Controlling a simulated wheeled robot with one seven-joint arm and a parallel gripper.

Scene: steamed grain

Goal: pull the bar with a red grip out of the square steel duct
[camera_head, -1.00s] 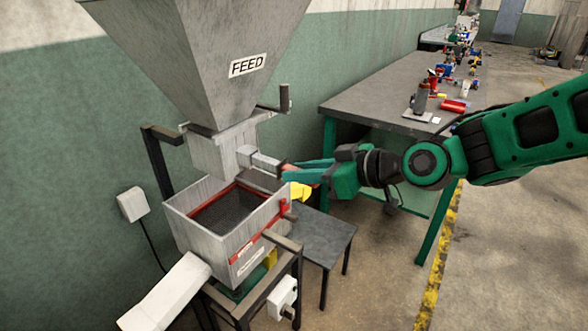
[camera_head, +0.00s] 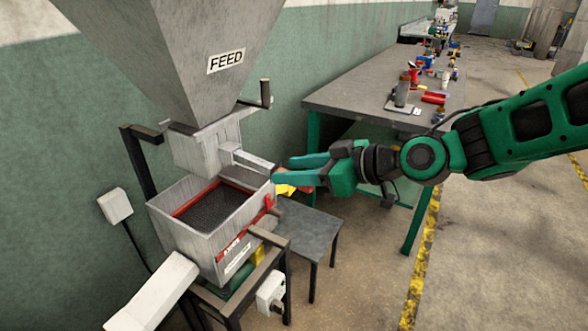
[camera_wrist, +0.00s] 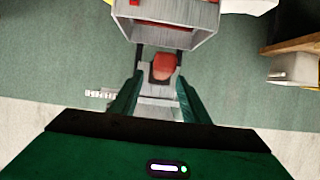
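The square steel duct (camera_head: 247,159) sticks out to the right from the base of the feed hopper, above the bin. The red grip (camera_wrist: 163,68) of the bar shows end-on in the wrist view, between my two fingers. In the head view little of it shows near the duct's open end, and the bar itself is hidden inside. My gripper (camera_head: 288,171) is open at the duct's mouth, one finger on each side of the grip. In the wrist view a gap shows between the grip and each finger.
The hopper (camera_head: 165,60) stands above. Below the duct is a grey bin (camera_head: 225,240) with a red-framed sieve. A low dark table (camera_head: 312,233) stands behind it. A long workbench (camera_head: 365,75) with tools runs along the wall. The floor to the right is clear.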

